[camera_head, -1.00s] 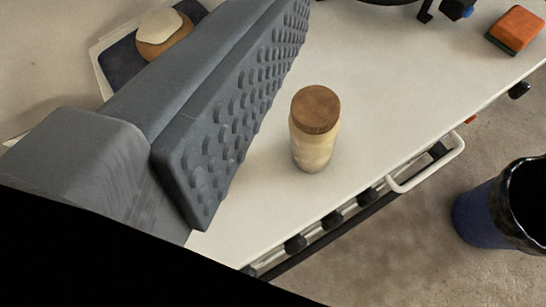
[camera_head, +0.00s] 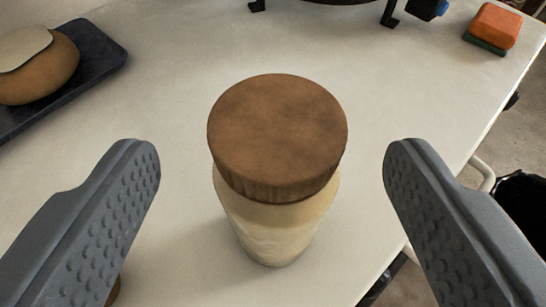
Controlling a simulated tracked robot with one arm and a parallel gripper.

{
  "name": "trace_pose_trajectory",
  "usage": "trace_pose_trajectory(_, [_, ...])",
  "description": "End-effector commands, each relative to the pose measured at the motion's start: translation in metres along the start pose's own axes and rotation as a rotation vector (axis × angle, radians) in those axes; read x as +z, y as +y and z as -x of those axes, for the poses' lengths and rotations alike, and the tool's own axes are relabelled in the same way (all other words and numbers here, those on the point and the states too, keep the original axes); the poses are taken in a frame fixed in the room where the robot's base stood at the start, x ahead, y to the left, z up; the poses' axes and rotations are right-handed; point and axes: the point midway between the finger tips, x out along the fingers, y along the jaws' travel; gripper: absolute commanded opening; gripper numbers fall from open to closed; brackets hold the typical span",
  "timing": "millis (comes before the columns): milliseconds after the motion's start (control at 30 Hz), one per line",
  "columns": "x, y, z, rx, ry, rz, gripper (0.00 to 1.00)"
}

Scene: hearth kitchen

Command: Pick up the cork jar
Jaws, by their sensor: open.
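The cork jar (camera_head: 277,170) stands upright on the pale countertop, in the middle of the head camera view. It has a wide brown cork lid and a cream, translucent body that narrows toward the base in this view. My gripper (camera_head: 272,175) is open, with one grey studded finger to the left of the jar and the other to the right. There is a clear gap on both sides, and neither finger touches the jar.
A dark tray (camera_head: 95,62) with a round brown loaf-like item (camera_head: 40,75) lies at the upper left. An orange and green sponge (camera_head: 493,26) sits at the upper right. Dark stand legs (camera_head: 390,14) show at the top. The counter edge runs along the right, with a dark bin (camera_head: 524,205) beyond.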

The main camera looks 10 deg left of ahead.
Motion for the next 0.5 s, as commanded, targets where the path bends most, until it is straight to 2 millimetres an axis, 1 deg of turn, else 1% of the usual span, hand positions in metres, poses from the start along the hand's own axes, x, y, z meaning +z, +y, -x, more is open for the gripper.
trace_pose_trajectory(33, [0.000,0.000,-0.005,0.000,0.000,0.001,0.71])
trace_pose_trajectory(267, [0.002,0.002,-0.015,0.002,-0.003,0.000,0.71])
trace_pose_trajectory(500, [0.002,0.004,-0.044,0.003,-0.003,0.000,0.71])
